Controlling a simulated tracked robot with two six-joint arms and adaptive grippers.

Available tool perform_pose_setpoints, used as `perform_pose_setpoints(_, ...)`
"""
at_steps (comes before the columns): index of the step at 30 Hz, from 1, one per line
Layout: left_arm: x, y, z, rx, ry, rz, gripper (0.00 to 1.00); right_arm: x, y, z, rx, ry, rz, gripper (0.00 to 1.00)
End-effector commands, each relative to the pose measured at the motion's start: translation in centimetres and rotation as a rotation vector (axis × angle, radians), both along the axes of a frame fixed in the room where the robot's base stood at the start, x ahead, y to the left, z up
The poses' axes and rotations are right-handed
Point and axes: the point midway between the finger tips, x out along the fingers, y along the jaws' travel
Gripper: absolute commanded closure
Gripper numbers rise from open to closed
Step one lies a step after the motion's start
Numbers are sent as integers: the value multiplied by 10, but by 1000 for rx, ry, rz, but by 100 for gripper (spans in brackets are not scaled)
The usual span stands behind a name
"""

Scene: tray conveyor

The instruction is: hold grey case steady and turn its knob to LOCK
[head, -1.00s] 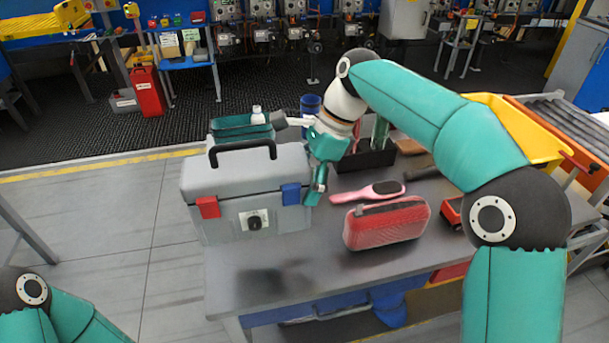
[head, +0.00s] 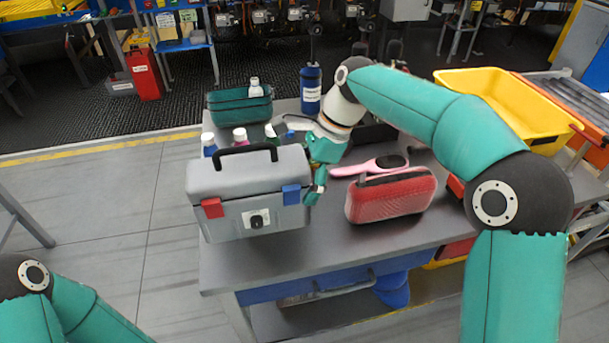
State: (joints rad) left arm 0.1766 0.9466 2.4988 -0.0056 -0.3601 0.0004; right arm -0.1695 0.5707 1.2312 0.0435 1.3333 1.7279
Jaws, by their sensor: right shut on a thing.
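The grey case (head: 233,188) with a dark top handle (head: 246,150), a red latch (head: 212,208) and a blue latch (head: 291,194) is upright at the left of the table. Its base looks on or very near the tabletop. Its knob (head: 257,219) is on a pale plate low on the front; its setting is too small to read. My right gripper (head: 315,187) is shut on the case's right side, and its fingers are partly hidden. My left gripper is out of view; only part of my left arm shows at the bottom left.
A red case (head: 392,196) and a pink brush (head: 355,168) lie close right of my right gripper. Behind the grey case stand small bottles (head: 240,136), a teal case (head: 228,108) and a blue bottle (head: 311,90). The table (head: 290,262) is clear in front.

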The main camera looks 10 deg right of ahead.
Motion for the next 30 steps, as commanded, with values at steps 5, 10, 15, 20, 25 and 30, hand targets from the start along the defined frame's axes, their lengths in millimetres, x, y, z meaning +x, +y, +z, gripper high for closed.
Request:
perform_pose_setpoints(5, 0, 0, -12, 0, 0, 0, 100, 0, 0, -18, 3, -3, -1, 82)
perform_pose_setpoints(10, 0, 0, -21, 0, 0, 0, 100, 0, 0, -33, 3, -2, -1, 82)
perform_pose_setpoints(15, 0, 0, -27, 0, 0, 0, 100, 0, 0, -45, 3, -2, -2, 82)
perform_pose_setpoints(20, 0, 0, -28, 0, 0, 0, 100, 0, 0, -48, 3, -2, -2, 82)
perform_pose_setpoints(25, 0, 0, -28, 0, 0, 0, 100, 0, 0, -47, 3, -3, -1, 82)
perform_pose_setpoints(30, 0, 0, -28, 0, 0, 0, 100, 0, 0, -48, 3, -3, -1, 82)
